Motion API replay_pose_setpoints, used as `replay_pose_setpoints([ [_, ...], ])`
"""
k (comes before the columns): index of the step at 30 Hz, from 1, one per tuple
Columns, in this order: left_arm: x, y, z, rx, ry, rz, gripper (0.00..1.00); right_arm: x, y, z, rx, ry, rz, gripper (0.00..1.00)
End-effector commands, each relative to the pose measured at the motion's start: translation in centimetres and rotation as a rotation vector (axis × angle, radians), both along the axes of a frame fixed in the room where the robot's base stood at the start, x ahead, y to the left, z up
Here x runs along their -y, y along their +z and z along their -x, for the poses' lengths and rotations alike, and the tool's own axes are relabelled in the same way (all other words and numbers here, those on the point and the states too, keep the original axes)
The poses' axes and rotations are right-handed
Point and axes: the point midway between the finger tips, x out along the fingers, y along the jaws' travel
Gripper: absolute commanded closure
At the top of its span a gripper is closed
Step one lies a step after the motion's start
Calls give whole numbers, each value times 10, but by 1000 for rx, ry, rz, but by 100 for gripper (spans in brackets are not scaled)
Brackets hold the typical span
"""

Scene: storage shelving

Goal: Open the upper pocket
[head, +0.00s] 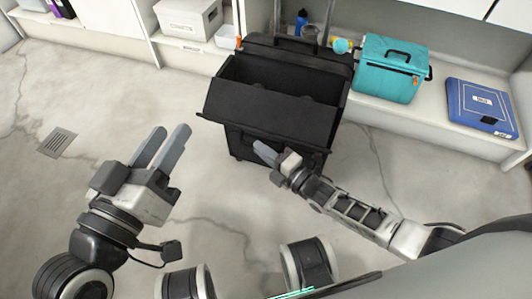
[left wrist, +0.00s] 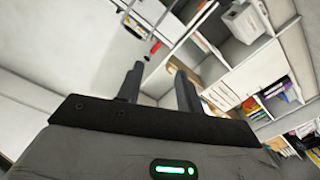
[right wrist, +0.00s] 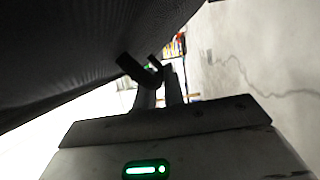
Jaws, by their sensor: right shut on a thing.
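A black suitcase (head: 322,136) stands on the floor against the shelving. Its upper pocket (head: 262,112) has its front panel tilted outward, and a dark interior shows behind the panel's top edge. My right gripper (head: 262,152) is at the front of the suitcase, just below that panel. In the right wrist view its fingers (right wrist: 161,92) are shut on a small black tab (right wrist: 138,70) beside the dark fabric. My left gripper (head: 172,146) is open and empty, above the floor to the left of the suitcase. The left wrist view shows its two fingers apart (left wrist: 158,88).
A teal cooler box (head: 385,75) and a blue case (head: 480,105) sit on the low shelf to the right. A white box (head: 188,18) is on the shelf to the left. A floor drain (head: 57,142) lies at far left. The floor left of the suitcase is clear.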

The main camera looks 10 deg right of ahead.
Motion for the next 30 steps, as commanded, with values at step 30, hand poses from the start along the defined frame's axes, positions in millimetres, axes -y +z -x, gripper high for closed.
replay_pose_setpoints([
  [30,2,-11,9,-110,-8,-4,64,23,1,33,-3,-1,4,68],
])
